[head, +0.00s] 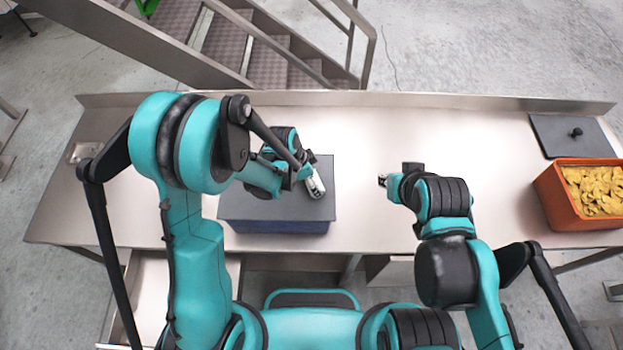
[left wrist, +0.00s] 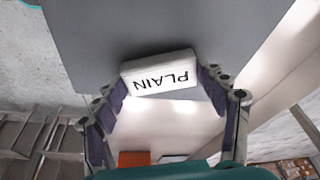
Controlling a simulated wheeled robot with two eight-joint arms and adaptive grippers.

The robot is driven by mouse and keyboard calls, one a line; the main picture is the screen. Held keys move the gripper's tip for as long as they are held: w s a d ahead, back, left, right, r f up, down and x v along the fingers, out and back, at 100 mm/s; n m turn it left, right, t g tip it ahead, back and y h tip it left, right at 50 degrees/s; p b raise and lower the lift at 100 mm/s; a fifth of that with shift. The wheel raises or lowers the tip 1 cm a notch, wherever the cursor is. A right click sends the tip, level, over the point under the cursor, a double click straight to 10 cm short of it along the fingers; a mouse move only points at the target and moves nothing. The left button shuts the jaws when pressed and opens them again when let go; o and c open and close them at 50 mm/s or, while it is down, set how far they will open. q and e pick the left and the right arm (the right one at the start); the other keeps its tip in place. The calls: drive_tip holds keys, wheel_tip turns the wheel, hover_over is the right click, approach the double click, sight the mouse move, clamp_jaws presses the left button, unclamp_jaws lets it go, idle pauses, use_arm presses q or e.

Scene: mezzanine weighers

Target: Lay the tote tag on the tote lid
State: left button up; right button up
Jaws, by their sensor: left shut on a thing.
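The tote (head: 270,227) is blue and stands at the table's front edge, with a flat dark grey lid (head: 255,211) on it. The lid also fills much of the left wrist view (left wrist: 110,40). My left gripper (head: 309,180) is over the right part of the lid, shut on the white tote tag (head: 317,188). In the left wrist view the tag (left wrist: 160,74) reads "PLAIN" upside down, held between the two fingers (left wrist: 160,90). I cannot tell whether it touches the lid. My right gripper (head: 382,181) is above the table, right of the tote; its fingers are too small to read.
An orange bin (head: 552,196) of yellow pieces stands at the right end of the steel table (head: 480,130). A dark lid with a black knob (head: 576,133) lies behind it. The table between tote and bin is clear except for my right arm. Stairs with railings (head: 262,45) rise behind.

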use_arm(q)
drive_tip(key=shift+f, duration=0.15)
drive_tip(key=o, duration=1)
drive_tip(key=shift+o, duration=0.2)
drive_tip(key=shift+r, duration=0.35)
drive_tip(key=p+v, duration=0.2)
drive_tip(key=v, duration=1)
drive_tip(key=s+a+r+n+t+y, duration=0.3)
drive_tip(key=s+a+r+n+t, duration=0.2)
drive_tip(key=s+a+r+n, duration=0.5)
drive_tip(key=a+r+n, duration=0.1)
drive_tip(key=a+n, duration=0.2)
drive_tip(key=a, duration=0.1)
drive_tip(key=shift+s+r+n+t, duration=0.25)
drive_tip(key=shift+r+n+t, duration=0.05)
drive_tip(key=shift+r+t, duration=0.1)
